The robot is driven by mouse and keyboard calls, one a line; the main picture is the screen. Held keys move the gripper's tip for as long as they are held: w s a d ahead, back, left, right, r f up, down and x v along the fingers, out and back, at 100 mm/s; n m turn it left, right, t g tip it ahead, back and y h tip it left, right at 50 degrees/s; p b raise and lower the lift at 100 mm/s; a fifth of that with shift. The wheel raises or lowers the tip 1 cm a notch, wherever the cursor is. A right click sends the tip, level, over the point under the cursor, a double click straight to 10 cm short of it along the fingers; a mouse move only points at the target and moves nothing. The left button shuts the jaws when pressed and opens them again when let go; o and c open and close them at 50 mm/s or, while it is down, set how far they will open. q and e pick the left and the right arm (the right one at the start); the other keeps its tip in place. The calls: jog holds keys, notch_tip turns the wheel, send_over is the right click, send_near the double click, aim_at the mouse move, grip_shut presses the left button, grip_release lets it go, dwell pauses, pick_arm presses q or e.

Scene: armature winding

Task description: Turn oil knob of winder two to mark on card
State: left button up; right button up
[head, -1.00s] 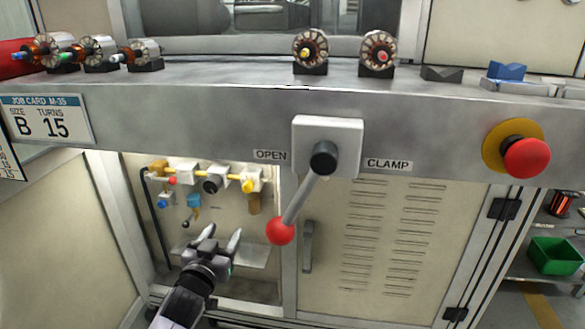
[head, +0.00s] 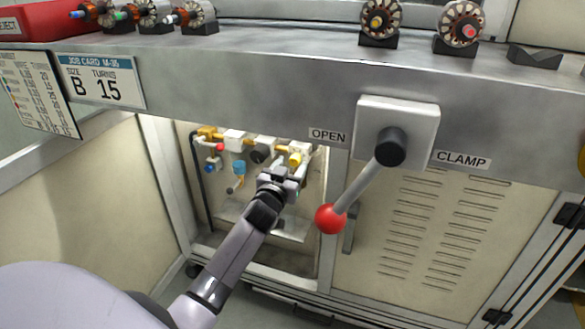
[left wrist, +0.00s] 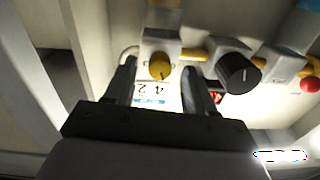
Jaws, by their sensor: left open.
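A yellow knob (head: 296,158) sits on a white block at the right end of the pipe row inside the open cabinet bay. In the left wrist view the yellow knob (left wrist: 160,66) has a dark pointer line facing down in the picture. A small white card (left wrist: 150,90) with upside-down figures, seemingly 2 and 4, lies just below it in that picture. My left gripper (head: 288,167) is open, with one finger on each side of the yellow knob in the wrist view; I cannot tell whether they touch it. My right gripper is not in view.
A black knob (left wrist: 238,72) is beside the right finger. The clamp lever's red ball (head: 331,218) hangs right of my arm, before the cabinet door. The job card (head: 101,82) reads B 15; a chart card (head: 36,95) is beside it. The bench edge overhangs the bay.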

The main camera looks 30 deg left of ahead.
pick_arm(q)
jog(key=shift+x, duration=0.8)
grip_shut()
jog(key=shift+m, duration=0.3)
jog(key=m, duration=0.2)
jog(key=shift+m, duration=0.4)
jog(key=m, duration=0.5)
jog(key=shift+m, duration=0.3)
